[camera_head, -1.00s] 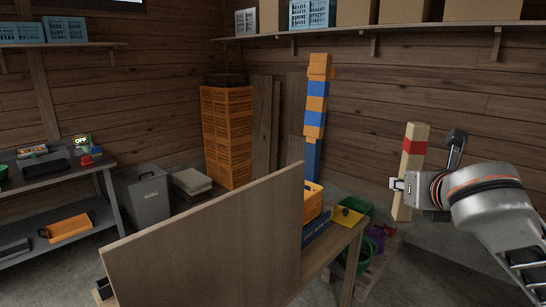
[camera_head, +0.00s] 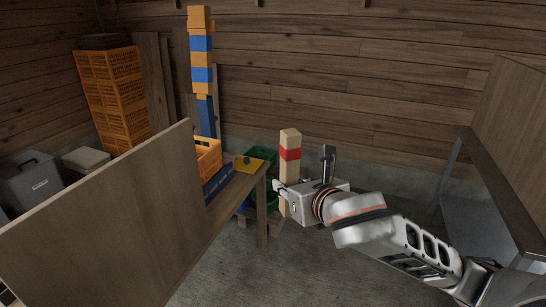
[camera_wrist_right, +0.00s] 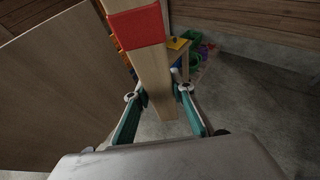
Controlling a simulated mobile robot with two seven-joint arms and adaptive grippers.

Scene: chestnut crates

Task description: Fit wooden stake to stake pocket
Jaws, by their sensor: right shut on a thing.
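The wooden stake (camera_head: 290,168) is a pale square post with a red band near its top. It stands roughly upright in my right gripper (camera_head: 281,191), right of the workbench's end. In the right wrist view the stake (camera_wrist_right: 152,75) leans slightly, and the fingers of my right gripper (camera_wrist_right: 160,98) are shut on it from both sides. My left gripper is not in view.
A tall wooden panel (camera_head: 110,215) stands along the workbench (camera_head: 226,205). An orange crate (camera_head: 208,157) and a blue-and-orange stack (camera_head: 202,75) are behind it. Green containers (camera_head: 262,153) are near the floor beyond the bench end. A shelf unit (camera_head: 490,180) stands at right. Open floor lies in front.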

